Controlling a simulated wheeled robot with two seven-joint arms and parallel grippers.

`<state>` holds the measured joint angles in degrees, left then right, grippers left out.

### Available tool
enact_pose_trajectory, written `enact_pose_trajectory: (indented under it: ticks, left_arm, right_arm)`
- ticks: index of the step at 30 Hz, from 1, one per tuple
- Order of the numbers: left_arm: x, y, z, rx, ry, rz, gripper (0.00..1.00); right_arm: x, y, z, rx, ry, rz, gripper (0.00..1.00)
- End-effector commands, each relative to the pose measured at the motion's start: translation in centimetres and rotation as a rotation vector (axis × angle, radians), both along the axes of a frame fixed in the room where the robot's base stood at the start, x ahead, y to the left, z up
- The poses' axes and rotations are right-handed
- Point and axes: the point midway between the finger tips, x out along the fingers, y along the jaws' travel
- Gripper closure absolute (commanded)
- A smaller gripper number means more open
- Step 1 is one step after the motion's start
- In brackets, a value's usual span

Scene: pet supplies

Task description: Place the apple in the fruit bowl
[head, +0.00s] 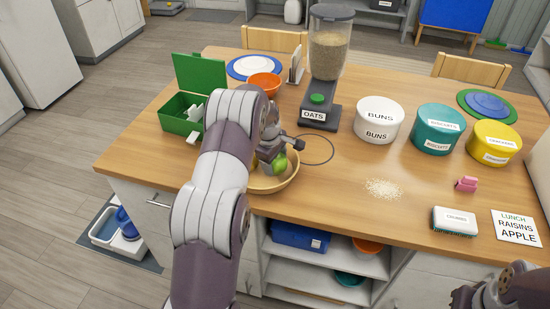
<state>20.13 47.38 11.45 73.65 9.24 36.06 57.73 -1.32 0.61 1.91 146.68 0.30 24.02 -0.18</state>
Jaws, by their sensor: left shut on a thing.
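My left gripper (279,157) is at the fruit bowl, shut on a green apple (281,165). The apple is at or just above the inside of the bowl; I cannot tell whether it touches the bottom. The wooden fruit bowl (284,185) stands at the table's front edge, partly hidden by my left arm. Something yellow-green shows in the bowl beside the apple, mostly hidden. My right arm (505,290) shows only at the bottom right corner, and its fingers cannot be made out.
An oats dispenser (326,60) stands behind the bowl. White buns (379,120), teal biscuits (437,128) and yellow (494,141) tins stand right. An open green box (182,113) is left.

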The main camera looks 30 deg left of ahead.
Motion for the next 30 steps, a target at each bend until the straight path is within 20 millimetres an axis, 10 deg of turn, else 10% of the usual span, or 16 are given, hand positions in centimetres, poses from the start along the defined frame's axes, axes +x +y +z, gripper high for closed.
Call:
enact_pose_trajectory:
  ticks: [11,12,15,25,30]
  left_arm:
    - [0.0,0.0,-0.7,0.000,-0.002,0.000,0.66]
    - [0.0,-0.1,-0.7,0.000,-0.001,0.000,0.28]
    - [0.0,-0.1,-0.6,0.000,-0.001,0.000,0.06]
    - [0.0,0.0,0.1,0.001,-0.004,0.000,0.06]
    - [-0.8,0.1,3.8,0.002,-0.007,0.001,0.06]
  right_arm:
    - [0.0,0.0,-0.2,0.000,0.000,0.000,1.00]
    - [0.0,0.0,-0.2,0.000,0.000,0.000,1.00]
    - [0.0,0.0,-0.1,0.000,0.000,0.000,1.00]
    - [0.0,0.0,0.0,0.000,0.000,0.000,1.00]
    - [0.0,0.0,-0.8,0.000,0.000,0.000,1.00]
